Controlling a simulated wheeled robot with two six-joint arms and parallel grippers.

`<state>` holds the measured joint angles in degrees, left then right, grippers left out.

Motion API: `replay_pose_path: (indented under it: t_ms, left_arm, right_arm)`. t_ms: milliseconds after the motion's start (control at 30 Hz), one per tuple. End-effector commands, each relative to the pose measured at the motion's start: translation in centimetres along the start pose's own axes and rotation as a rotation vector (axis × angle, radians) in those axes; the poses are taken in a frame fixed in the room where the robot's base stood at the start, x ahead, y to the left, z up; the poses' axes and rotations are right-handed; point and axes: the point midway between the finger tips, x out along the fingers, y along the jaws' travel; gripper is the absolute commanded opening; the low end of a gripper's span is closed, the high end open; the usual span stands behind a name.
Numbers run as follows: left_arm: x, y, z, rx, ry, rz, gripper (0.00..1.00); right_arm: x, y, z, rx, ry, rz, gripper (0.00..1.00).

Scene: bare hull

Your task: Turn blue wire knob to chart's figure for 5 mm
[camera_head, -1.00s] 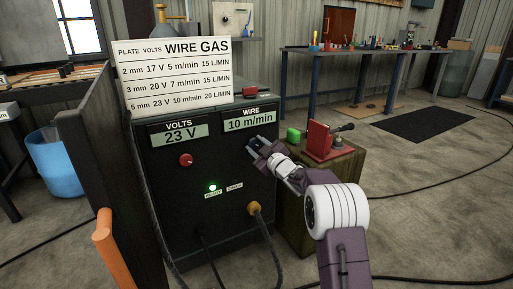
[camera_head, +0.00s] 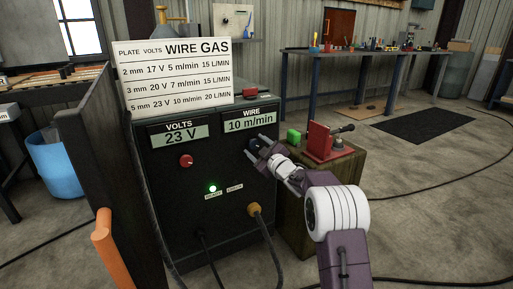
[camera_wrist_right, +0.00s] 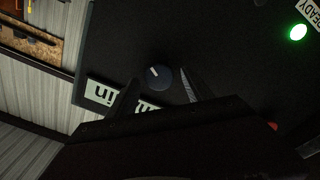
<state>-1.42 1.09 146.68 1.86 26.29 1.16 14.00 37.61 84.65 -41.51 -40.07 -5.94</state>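The blue wire knob (camera_head: 255,145) sits on the dark welder's front (camera_head: 220,235), under the WIRE display (camera_head: 249,122), which reads 10 m/min. In the right wrist view the round knob (camera_wrist_right: 160,77) shows a pale pointer mark. My right gripper (camera_head: 262,146) is open in front of the knob. In the wrist view its two fingers (camera_wrist_right: 158,92) stand apart, one on each side of the knob, with visible gaps. The chart (camera_head: 175,75) on top lists 5 mm: 23 V, 10 m/min, 20 L/min. My left gripper is not in view.
The VOLTS display (camera_head: 180,136) reads 23 V, with a red knob (camera_head: 186,161) below it. A green light (camera_head: 212,188) is lit.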

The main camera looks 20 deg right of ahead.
Motion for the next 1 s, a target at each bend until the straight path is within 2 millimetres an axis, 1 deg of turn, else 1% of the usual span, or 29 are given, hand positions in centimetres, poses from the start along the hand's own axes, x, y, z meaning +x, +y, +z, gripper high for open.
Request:
replay_pose_path:
  t_ms: [133,233,533,633,767,1000]
  left_arm:
    - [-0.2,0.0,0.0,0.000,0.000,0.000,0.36]
    - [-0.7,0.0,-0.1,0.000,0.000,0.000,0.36]
    - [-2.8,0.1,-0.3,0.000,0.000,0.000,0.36]
    - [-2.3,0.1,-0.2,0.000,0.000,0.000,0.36]
    - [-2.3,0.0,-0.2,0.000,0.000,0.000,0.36]
    - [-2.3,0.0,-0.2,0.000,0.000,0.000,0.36]
  right_arm:
    - [-0.3,0.1,-0.1,0.000,-0.001,0.000,0.59]
    - [-1.3,0.2,-0.1,0.002,-0.002,0.001,0.59]
    - [-7.1,0.3,-0.2,0.002,-0.003,0.002,0.59]
    - [-8.4,0.0,0.0,0.000,-0.001,0.001,0.59]
    - [-9.1,0.0,0.1,0.000,-0.001,0.000,0.59]
    - [-9.1,0.0,0.0,0.000,0.000,0.000,0.59]
